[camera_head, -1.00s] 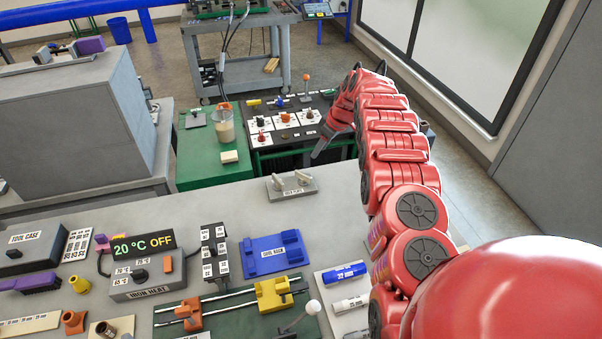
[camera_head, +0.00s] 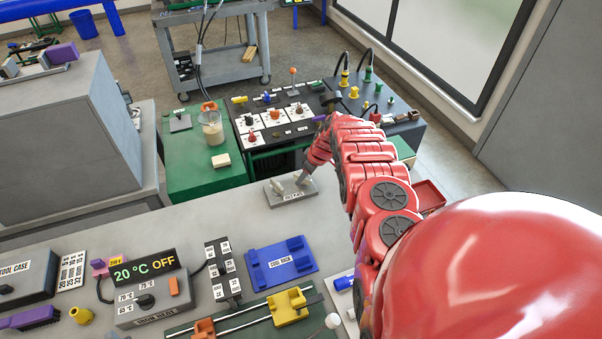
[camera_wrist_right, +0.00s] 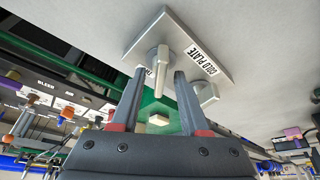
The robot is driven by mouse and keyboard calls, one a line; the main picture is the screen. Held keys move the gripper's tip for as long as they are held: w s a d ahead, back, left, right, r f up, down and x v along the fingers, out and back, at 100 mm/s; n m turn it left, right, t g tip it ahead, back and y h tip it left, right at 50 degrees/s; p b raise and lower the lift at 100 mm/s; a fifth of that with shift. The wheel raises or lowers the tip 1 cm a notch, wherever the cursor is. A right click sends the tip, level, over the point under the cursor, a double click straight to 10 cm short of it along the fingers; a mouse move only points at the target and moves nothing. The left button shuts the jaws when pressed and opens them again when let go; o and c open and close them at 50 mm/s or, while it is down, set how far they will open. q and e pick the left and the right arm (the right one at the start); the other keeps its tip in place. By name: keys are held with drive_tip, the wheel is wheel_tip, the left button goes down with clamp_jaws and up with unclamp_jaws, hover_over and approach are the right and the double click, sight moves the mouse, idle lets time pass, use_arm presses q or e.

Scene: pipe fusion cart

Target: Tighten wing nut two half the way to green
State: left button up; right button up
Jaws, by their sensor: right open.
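The grey cold plate (camera_head: 273,196) lies near the far edge of the bench and carries two pale wing nuts. The left wing nut (camera_head: 277,187) is clear of my gripper in the head view. My right gripper (camera_head: 303,178) reaches down at the right wing nut and partly hides it. In the right wrist view, my open gripper (camera_wrist_right: 160,74) points at the plate (camera_wrist_right: 196,42). One wing nut (camera_wrist_right: 158,60) shows at its fingertips, roughly between them; contact is unclear. The other nut (camera_wrist_right: 209,92) is outside the right-hand finger. I cannot read nut numbers or see a green mark.
A blue cool rack (camera_head: 281,264), a black label stand (camera_head: 222,272) and the iron heat box (camera_head: 150,301) stand nearer on the bench. Beyond the plate are a green table (camera_head: 200,178) with a beaker (camera_head: 212,130) and a black control panel (camera_head: 283,105).

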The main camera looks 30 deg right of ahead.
drive_tip(key=shift+s+r, duration=0.1)
drive_tip(key=shift+c, duration=0.6)
clamp_jaws()
